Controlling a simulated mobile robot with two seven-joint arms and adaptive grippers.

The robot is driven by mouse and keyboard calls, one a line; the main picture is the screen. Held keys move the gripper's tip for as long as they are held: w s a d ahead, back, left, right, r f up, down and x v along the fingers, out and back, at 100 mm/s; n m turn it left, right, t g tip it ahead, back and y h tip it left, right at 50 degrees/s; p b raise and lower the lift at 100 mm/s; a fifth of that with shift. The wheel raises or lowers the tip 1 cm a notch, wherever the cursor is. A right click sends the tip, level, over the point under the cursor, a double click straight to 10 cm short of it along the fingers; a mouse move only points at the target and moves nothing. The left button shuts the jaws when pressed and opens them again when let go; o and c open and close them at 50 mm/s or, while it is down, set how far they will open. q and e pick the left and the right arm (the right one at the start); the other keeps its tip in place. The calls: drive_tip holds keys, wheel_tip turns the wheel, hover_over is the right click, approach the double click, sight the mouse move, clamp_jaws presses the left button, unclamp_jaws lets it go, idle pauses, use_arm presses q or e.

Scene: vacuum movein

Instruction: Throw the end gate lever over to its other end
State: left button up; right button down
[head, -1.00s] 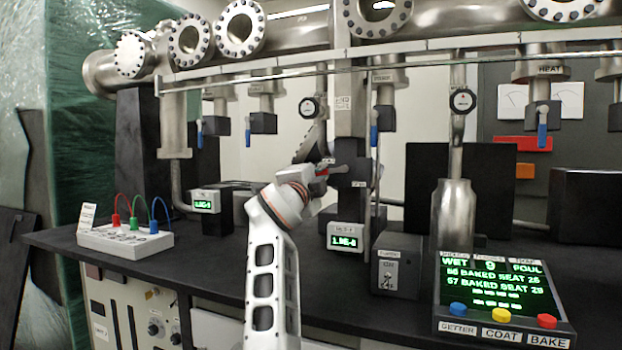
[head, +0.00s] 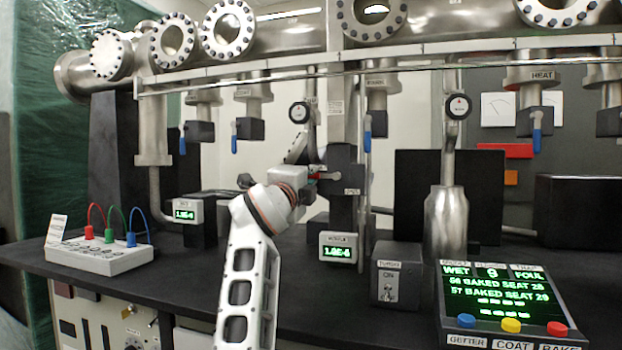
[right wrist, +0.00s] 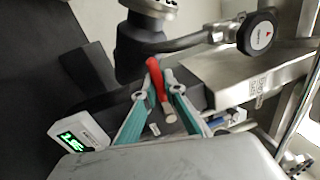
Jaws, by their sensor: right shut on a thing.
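The end gate lever has a red grip and a pale metal end. The red grip (head: 316,176) shows in the head view beside a dark valve block (head: 346,185) on the vertical pipe, and in the right wrist view (right wrist: 154,76). My right gripper (right wrist: 158,94) is shut on the lever, with its teal fingers on either side of it. In the head view my right wrist hides part of the lever and most of the fingers. The lever lies roughly level there. Small labels near the block are too small to read surely. My left gripper is not in view.
A gauge (head: 300,112) hangs just above my right gripper. A green readout (head: 338,247) stands below the block, with a switch box (head: 397,275) to its right. A button console (head: 508,305) is at front right, a plug box (head: 98,255) at left.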

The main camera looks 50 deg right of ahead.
drive_tip(key=shift+w+a+r, duration=0.2)
drive_tip(key=shift+a+r, duration=0.1)
drive_tip(key=shift+r, duration=0.3)
drive_tip(key=c, duration=2.2)
unclamp_jaws()
drive_tip(key=shift+o, duration=0.3)
drive_tip(key=shift+w+a, duration=0.1)
drive_tip(key=shift+f, duration=0.15)
drive_tip(key=shift+d+f, duration=0.1)
drive_tip(key=shift+d, duration=0.15)
drive_tip(key=shift+s, duration=0.2)
